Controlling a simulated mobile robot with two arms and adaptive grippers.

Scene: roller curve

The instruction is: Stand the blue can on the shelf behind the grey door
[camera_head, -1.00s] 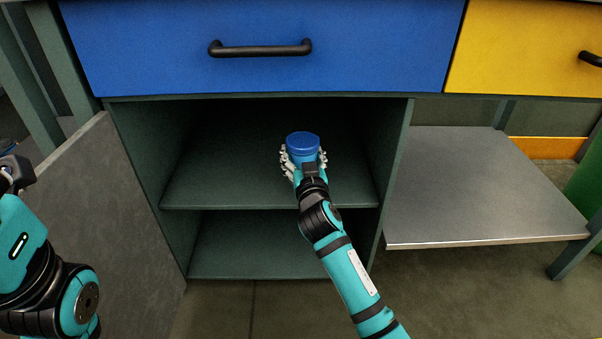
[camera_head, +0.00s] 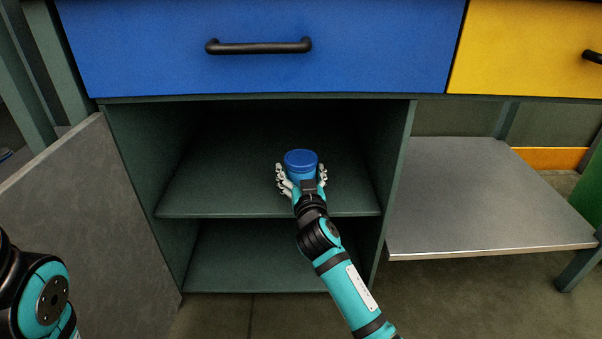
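The blue can (camera_head: 300,163) is upright over the upper shelf (camera_head: 215,195) of the open dark green cabinet, near the shelf's front. My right gripper (camera_head: 301,180) reaches in from the front, with its fingers spread on both sides of the can. Small gaps show between the fingers and the can, so the gripper looks open around it. The can's lower part is hidden by the gripper, so its contact with the shelf is not visible. The grey door (camera_head: 85,220) stands swung open at the left. My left gripper is out of view; only part of that arm shows at lower left.
A blue drawer (camera_head: 260,70) with a black handle is above the cabinet opening, and a yellow drawer (camera_head: 530,50) is to its right. A lower shelf (camera_head: 270,260) lies below. A bare grey metal shelf (camera_head: 470,200) is at the right. The upper shelf around the can is clear.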

